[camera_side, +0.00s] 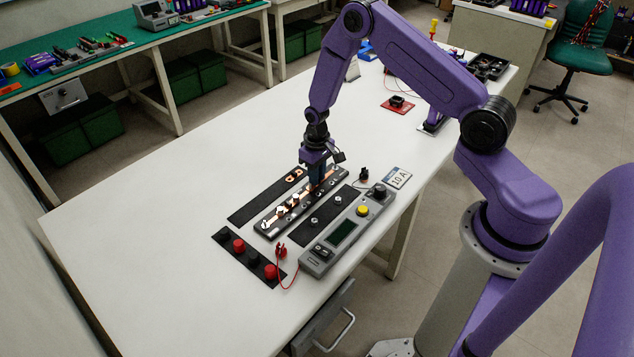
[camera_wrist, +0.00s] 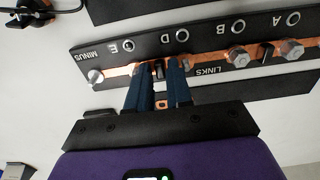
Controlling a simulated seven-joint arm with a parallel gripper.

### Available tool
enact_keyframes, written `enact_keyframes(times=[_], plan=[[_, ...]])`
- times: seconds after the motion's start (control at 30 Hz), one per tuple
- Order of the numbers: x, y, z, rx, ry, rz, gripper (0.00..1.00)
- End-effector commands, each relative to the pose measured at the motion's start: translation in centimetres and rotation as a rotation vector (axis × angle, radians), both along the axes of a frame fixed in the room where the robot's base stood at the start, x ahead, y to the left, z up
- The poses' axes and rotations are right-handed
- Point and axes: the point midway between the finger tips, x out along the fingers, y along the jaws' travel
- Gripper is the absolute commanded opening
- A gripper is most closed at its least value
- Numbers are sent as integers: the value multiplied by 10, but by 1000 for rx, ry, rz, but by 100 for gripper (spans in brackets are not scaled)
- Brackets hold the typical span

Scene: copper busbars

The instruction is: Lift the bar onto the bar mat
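A long black board (camera_wrist: 105,58) carries copper links with bolts and letters, and the words MINUS and LINKS; it also lies mid-bench in the side view (camera_side: 268,227). A copper bar (camera_wrist: 120,71) lies along it at the MINUS end. My gripper (camera_wrist: 158,66) points down at the board; in the side view it is over the far end (camera_side: 317,182). Its blue fingers stand either side of a small dark upright piece at the bar. Whether they touch it is unclear. A black mat (camera_side: 252,208), probably the bar mat, lies left of the board with copper pieces at its far end.
Right of the board lie another black strip (camera_side: 313,223) with knobs and a grey meter (camera_side: 345,232) with a yellow button. A mat (camera_side: 233,253) with red and black caps lies in front. A 10 A card (camera_side: 398,178) lies behind. The bench's left side is clear.

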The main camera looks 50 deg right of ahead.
Motion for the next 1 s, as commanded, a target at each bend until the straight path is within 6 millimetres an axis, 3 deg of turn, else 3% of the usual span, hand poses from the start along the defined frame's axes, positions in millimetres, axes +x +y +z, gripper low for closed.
enact_keyframes(times=[0.2, 0.23, 0.3, 0.53, 1.0], plan=[[0, 0, 0, 0, 0, 0, 20], [0, 0, 0, 0, 0, 0, 17], [0, 0, 0, 0, 0, 0, 0], [0, 0, 3, 0, -1, 0, 0], [0, 0, 38, 0, -1, 1, 0]])
